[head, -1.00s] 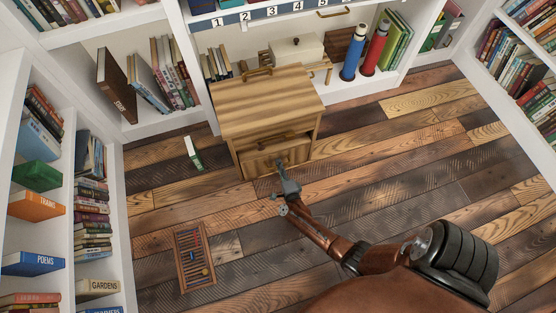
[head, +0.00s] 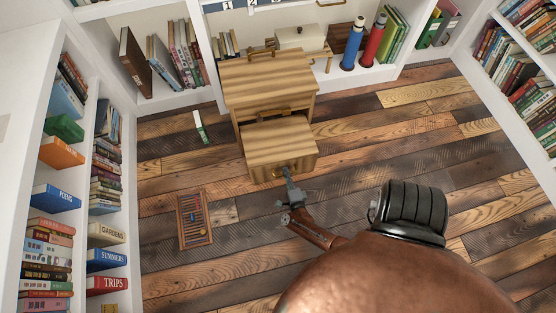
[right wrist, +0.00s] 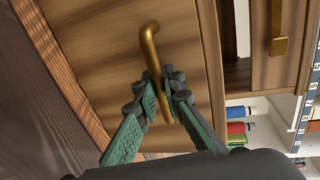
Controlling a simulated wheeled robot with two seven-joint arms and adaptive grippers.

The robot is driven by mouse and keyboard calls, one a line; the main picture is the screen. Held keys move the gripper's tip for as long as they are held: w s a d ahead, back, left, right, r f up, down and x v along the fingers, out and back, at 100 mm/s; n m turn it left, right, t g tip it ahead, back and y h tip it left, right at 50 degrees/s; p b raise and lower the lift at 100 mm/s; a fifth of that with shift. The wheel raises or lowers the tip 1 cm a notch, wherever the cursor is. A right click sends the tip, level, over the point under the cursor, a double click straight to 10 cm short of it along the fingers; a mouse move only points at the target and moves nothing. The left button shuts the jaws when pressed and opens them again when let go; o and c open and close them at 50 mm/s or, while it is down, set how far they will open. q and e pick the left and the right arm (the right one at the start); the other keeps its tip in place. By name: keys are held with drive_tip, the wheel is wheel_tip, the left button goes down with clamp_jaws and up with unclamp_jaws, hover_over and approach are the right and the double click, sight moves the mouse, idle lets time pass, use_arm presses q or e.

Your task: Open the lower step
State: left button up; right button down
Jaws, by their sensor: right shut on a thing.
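A wooden step cabinet (head: 262,83) stands against the back shelves. Its lower step (head: 279,138) sticks out well in front of the body, its flat top bare. My right gripper (head: 288,176) is at the front face of the lower step, shut on its brass handle. In the right wrist view the green fingers of the gripper (right wrist: 168,95) close around the bar of the brass handle (right wrist: 150,45). The upper brass handle (right wrist: 278,46) shows there too, on the part behind. My left gripper is not in view.
A slatted wooden rack or abacus-like frame (head: 194,218) lies on the floor to the left. Bookshelves (head: 75,190) line the left side. Plank floor to the right (head: 400,140) is clear.

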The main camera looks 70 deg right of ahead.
drive_tip(key=shift+s+d, duration=0.15)
drive_tip(key=shift+s, duration=0.5)
drive_tip(key=shift+f, duration=0.1)
drive_tip(key=shift+w, duration=0.1)
drive_tip(key=c, duration=2)
unclamp_jaws()
drive_tip(key=shift+w+a, duration=0.25)
